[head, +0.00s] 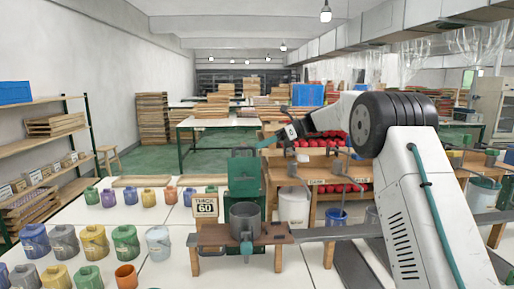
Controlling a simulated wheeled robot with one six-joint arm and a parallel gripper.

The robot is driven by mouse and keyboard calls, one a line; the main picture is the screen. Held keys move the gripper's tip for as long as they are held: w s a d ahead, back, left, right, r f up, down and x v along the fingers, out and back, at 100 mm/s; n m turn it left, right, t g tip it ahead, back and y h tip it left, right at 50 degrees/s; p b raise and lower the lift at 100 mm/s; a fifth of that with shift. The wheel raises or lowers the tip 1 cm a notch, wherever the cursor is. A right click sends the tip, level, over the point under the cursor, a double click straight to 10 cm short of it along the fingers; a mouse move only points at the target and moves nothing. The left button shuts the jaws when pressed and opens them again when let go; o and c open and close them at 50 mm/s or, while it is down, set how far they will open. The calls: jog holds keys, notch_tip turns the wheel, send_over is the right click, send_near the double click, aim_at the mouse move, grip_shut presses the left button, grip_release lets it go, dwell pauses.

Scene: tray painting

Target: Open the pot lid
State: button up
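A grey round pot (245,219) stands on a small brown wooden stand (213,238) at the lower middle of the head view. A teal fitting (246,247) sits low on its front. I cannot tell whether its grey top is a lid or an open mouth. A dark green upright box (245,176) stands directly behind it. A sign reading "THICK 60" (205,207) stands to its left. My gripper (268,143) is at the end of my arm, above and beyond the pot and apart from it. Its fingers are too small to read.
Several coloured pots (94,241) fill the white tabletop (178,218) on the left. A white bucket (293,206) and a blue bucket (336,217) are right of the stand. A wooden rack with red items (318,187) stands behind them.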

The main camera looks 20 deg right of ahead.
jog(key=shift+v, duration=2.55)
jog(key=s+a+r+n+h, duration=0.1)
jog(key=s+a+n+h, duration=0.15)
jog(key=s, duration=0.65)
jog(key=s+a+n+g+h, duration=0.15)
jog(key=s+n, duration=0.25)
jog(key=s, duration=0.5)
jog(key=s+a+r+n+t+h, duration=0.1)
jog(key=s+a+n+h, duration=0.25)
jog(key=s, duration=0.55)
jog(key=s+d+f+n+h, duration=0.1)
jog(key=s+f+n, duration=0.3)
jog(key=s, duration=0.4)
jog(key=s+d+f+n+h, duration=0.2)
jog(key=s+f+n+h, duration=0.1)
jog(key=s, duration=0.6)
jog(key=s+d+f+n+h, duration=0.1)
jog(key=s+f+n+h, duration=0.1)
jog(key=s+f+n, duration=0.3)
jog(key=s+f, duration=0.1)
jog(key=s, duration=0.3)
jog(key=shift+d+f, duration=0.25)
jog(key=shift+d, duration=0.1)
